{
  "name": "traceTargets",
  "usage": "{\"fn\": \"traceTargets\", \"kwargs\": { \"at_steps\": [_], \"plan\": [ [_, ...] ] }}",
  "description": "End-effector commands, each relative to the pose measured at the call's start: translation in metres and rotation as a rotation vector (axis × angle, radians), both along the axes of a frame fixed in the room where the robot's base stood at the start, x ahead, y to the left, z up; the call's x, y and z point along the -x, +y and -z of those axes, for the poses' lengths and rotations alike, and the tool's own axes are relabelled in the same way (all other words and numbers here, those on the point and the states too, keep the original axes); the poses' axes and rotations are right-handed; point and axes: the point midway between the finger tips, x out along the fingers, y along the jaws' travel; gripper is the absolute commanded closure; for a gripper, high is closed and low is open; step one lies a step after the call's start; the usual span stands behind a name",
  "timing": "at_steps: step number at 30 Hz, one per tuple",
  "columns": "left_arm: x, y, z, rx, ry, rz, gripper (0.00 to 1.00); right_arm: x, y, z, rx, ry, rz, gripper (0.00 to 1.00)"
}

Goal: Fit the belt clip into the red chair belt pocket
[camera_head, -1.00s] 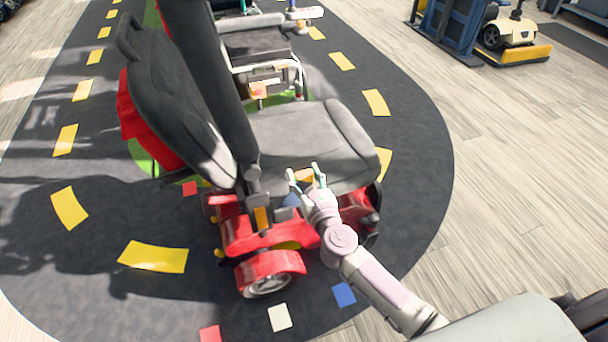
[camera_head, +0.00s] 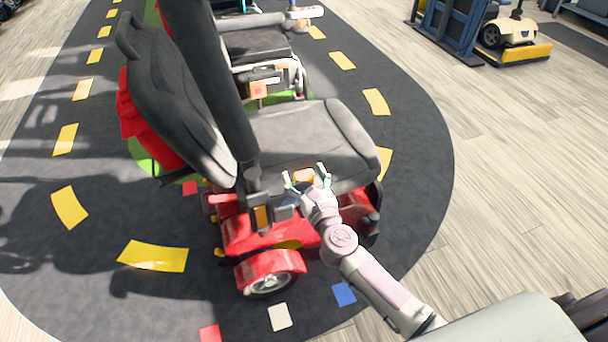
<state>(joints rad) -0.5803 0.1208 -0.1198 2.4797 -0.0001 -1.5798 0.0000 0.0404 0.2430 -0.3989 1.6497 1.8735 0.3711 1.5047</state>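The red chair has a dark grey seat (camera_head: 312,145), a tall backrest (camera_head: 170,95) and a red base (camera_head: 265,235). My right gripper (camera_head: 305,175) is at the near side edge of the seat. Its two pale fingers are spread, with a small orange piece (camera_head: 304,176) showing between or just behind them. I cannot tell whether the fingers touch it, or whether it is the belt clip. Another orange-yellow piece (camera_head: 261,217) sits in a dark holder on the chair's near side, left of the gripper. I cannot clearly identify the belt pocket. My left gripper is not in view.
A second chair (camera_head: 255,48) stands just behind the red one. The dark mat (camera_head: 410,150) has yellow dashes. A beige scooter (camera_head: 510,32) on a yellow base and a blue rack (camera_head: 450,28) stand at the upper right. The wooden floor on the right is clear.

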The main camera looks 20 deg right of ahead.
Motion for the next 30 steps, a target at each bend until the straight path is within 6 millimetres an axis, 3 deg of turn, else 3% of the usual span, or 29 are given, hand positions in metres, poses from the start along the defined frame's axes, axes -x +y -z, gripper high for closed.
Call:
{"fn": "traceTargets", "kwargs": {
  "at_steps": [11, 24, 30],
  "plan": [
    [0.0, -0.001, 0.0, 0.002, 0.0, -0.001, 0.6, 0.008, 0.0, 0.002, 0.0, 0.003, 0.0, 0.18],
    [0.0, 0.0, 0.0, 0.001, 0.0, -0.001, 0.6, 0.093, -0.004, 0.001, 0.0, 0.004, 0.0, 0.18],
    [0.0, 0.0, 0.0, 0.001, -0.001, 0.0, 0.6, 0.116, -0.004, 0.0, 0.0, 0.001, 0.0, 0.18]
  ]
}}
